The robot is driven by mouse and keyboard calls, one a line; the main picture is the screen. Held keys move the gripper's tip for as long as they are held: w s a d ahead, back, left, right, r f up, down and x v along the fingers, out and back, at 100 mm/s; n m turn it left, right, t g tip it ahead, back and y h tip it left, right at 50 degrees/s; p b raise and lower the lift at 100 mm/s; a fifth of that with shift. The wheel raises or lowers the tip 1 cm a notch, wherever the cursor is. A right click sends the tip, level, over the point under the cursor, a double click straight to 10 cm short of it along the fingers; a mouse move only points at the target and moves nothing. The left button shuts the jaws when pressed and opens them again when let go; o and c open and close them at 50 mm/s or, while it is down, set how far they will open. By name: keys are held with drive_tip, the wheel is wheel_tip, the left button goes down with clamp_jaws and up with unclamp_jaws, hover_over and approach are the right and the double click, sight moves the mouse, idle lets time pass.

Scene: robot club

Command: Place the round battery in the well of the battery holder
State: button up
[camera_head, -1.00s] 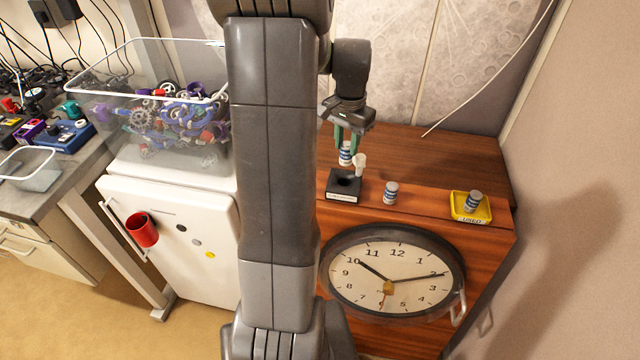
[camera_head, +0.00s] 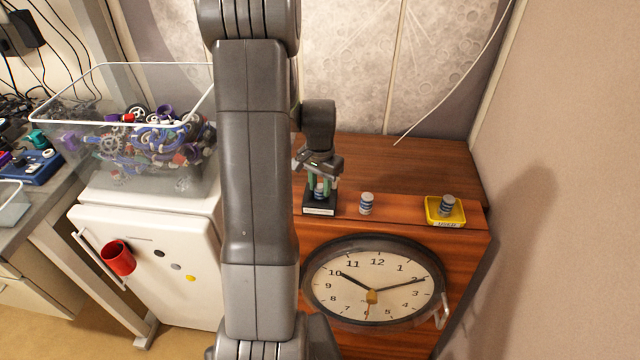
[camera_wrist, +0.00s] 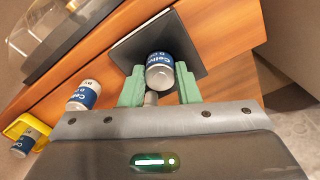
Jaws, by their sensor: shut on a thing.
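The battery holder (camera_head: 319,211) is a black block with a label on its front, at the front left of the wooden cabinet's top. My gripper (camera_head: 320,186) is right above it, its green fingers shut on a blue-and-white round battery (camera_head: 319,194). In the wrist view the battery (camera_wrist: 160,72) is between the fingers of my gripper (camera_wrist: 160,88), over the black square of the holder (camera_wrist: 190,42). The battery and fingers hide the well, so I cannot tell whether the battery's lower end is inside it.
A similar battery (camera_head: 367,204) stands on the wooden cabinet (camera_head: 400,160) right of the holder. Another stands in a yellow tray (camera_head: 430,212) labelled USED. A clock (camera_head: 373,284) is on the cabinet's front. A clear bin (camera_head: 85,150) of parts stands at left.

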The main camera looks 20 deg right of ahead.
sight(320, 187)
drive_tip(key=o, duration=1.1)
drive_tip(key=shift+f, duration=0.1)
drive_tip(key=shift+c, duration=0.2)
wheel_tip(320, 187, up, 12)
drive_tip(key=shift+r+b, duration=0.2)
drive_tip(key=shift+b, duration=0.1)
